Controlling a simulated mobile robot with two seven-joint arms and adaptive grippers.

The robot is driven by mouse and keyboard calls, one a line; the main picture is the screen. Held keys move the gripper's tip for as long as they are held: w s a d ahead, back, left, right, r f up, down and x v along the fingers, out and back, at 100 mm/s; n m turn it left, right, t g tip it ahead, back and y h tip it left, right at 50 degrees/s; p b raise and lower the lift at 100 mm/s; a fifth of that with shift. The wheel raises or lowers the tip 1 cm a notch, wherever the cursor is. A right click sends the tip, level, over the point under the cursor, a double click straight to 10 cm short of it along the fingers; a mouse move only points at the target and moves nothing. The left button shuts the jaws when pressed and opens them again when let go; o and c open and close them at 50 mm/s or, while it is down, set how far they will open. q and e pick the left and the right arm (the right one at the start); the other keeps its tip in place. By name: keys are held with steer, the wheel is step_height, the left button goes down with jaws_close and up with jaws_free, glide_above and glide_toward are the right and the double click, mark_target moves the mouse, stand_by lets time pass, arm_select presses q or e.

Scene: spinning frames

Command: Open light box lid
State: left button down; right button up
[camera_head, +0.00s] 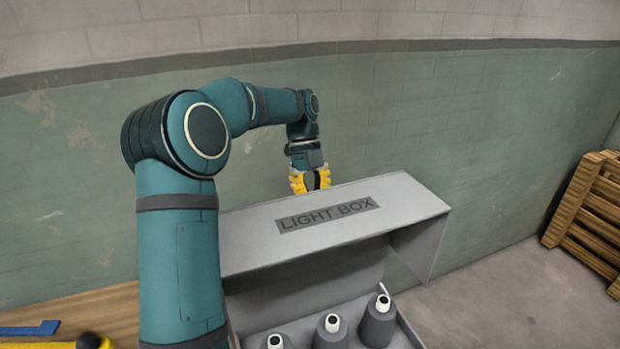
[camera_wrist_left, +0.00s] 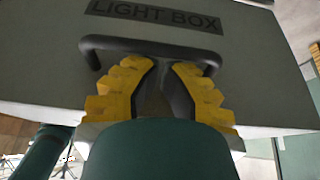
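The light box lid (camera_head: 250,240) is a grey shell with a dark "LIGHT BOX" label (camera_head: 327,214). It stands raised and tilted over the open box, whose inside shows at the front. My left gripper (camera_head: 311,187), with yellow fingers, is at the lid's far edge, beyond the label. In the left wrist view, a dark bar handle (camera_wrist_left: 150,48) on the lid crosses at the fingertips of my left gripper (camera_wrist_left: 162,68). The fingers stand apart with a gap; I cannot tell whether they touch the handle. My right gripper is not in view.
Several grey bottle-shaped pieces with white tops (camera_head: 377,319) stand in the box below the lid. A wooden table with a blue tool (camera_head: 28,328) and a yellow tool (camera_head: 50,345) is at lower left. Wooden pallets (camera_head: 590,215) lean at right. A green and white brick wall stands behind.

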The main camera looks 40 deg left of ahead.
arm_select(q)
steer(key=v, duration=1.1)
steer(key=shift+r, duration=0.3)
